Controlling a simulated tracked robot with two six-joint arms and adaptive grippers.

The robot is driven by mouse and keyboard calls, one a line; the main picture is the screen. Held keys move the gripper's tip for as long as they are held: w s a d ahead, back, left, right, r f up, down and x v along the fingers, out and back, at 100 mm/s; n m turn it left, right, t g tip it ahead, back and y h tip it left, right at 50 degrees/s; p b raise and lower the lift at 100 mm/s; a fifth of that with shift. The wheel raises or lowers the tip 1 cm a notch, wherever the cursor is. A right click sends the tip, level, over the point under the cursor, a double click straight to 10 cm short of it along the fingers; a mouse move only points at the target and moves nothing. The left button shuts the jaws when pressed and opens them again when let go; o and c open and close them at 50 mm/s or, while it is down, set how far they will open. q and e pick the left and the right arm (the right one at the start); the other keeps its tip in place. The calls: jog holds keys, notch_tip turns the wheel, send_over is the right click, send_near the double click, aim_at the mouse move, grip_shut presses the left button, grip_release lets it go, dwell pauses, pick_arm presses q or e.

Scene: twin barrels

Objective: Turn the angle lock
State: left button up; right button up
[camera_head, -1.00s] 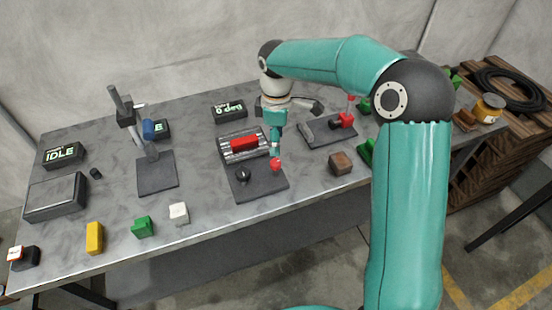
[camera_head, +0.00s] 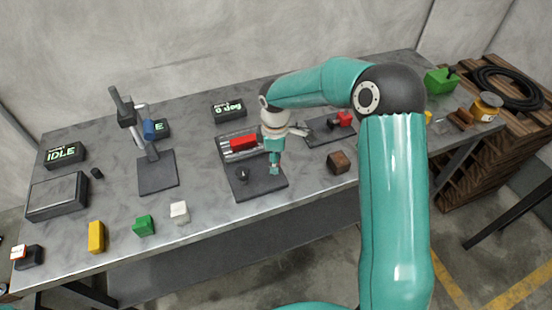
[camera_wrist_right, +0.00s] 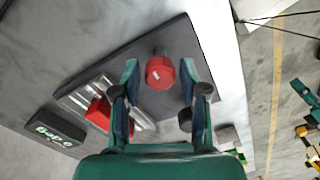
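A red knob (camera_wrist_right: 160,73), seemingly the angle lock, stands on the plate in the right wrist view. My right gripper (camera_head: 274,170) points down over the plate and hides this knob in the head view. In the wrist view its fingers (camera_wrist_right: 158,84) are open, one on each side of the red knob, with gaps visible. My left gripper is not in view.
A wooden cube (camera_head: 339,162) and a dark plate with a red part (camera_head: 343,119) lie to the right. A post stand (camera_head: 157,172), white block (camera_head: 180,211), green block (camera_head: 144,225) and yellow block (camera_head: 96,236) lie left. The front table strip below the device is clear.

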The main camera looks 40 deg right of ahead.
grip_shut()
jog(key=shift+m, duration=0.3)
jog(key=shift+f+m+b, duration=0.1)
jog(key=shift+m+b, duration=1)
jog(key=shift+m, duration=0.1)
jog(key=m+b, duration=0.2)
jog(key=m, duration=0.1)
jog(key=shift+m, duration=0.3)
jog(key=m+b, duration=0.2)
jog(key=m, duration=0.4)
jog(key=shift+a, duration=0.1)
jog(key=m+b, duration=0.2)
jog(key=m, duration=0.3)
jog(key=shift+w, duration=0.1)
jog(key=shift+r+m, duration=0.2)
jog(key=shift+m, duration=0.2)
